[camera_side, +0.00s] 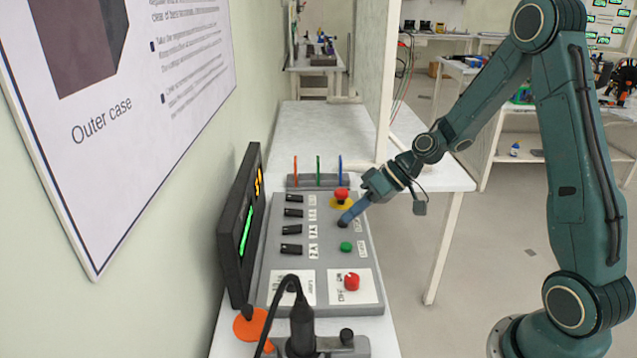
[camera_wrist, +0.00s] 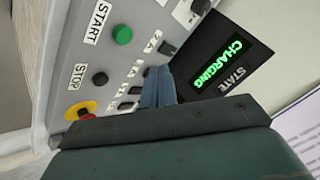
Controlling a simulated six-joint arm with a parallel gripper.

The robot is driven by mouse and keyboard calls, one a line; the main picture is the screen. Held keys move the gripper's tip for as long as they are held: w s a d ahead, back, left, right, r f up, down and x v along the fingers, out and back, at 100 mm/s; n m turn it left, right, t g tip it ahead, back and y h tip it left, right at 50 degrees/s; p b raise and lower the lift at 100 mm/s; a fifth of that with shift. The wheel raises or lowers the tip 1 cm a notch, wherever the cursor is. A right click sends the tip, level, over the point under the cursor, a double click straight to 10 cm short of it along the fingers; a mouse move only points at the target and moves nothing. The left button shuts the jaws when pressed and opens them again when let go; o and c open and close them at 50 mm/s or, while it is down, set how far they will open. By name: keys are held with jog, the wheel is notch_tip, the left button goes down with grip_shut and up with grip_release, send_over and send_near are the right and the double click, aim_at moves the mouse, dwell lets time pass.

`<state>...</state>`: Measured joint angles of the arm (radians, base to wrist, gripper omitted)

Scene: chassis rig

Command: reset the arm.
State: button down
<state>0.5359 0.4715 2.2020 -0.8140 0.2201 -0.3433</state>
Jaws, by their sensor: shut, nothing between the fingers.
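My gripper (camera_side: 348,216) is shut and empty, its blue fingers pointing down at the grey control panel (camera_side: 325,215). In the side view its tips are in line with the black stop button (camera_side: 342,223); I cannot tell whether they touch. In the wrist view the shut fingers (camera_wrist: 158,76) appear beside the stop button (camera_wrist: 100,78), over the panel's middle. The green start button (camera_side: 346,247) is nearer the side camera. A red emergency button on a yellow base (camera_side: 341,203) is just behind the fingers. The arm is bent and reaches in from the right.
A black display (camera_wrist: 215,62) reads "STATE CHARGING" in the wrist view. It stands along the panel's left edge in the side view (camera_side: 237,235). Black switches (camera_side: 292,230), a lower red button (camera_side: 352,282) and a black cabled tool (camera_side: 302,325) are nearby. A wall poster (camera_side: 125,90) is left.

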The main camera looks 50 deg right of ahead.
dwell(0.5)
jog(key=s+a+r+h, duration=0.1)
jog(key=s+r+h, duration=0.2)
jog(key=s+r, duration=0.5)
jog(key=s+a+r+m+h, duration=0.1)
jog(key=s+r+h, duration=0.3)
jog(key=s+r, duration=0.4)
jog(key=shift+s+a, duration=0.5)
jog(key=shift+s, duration=3.4)
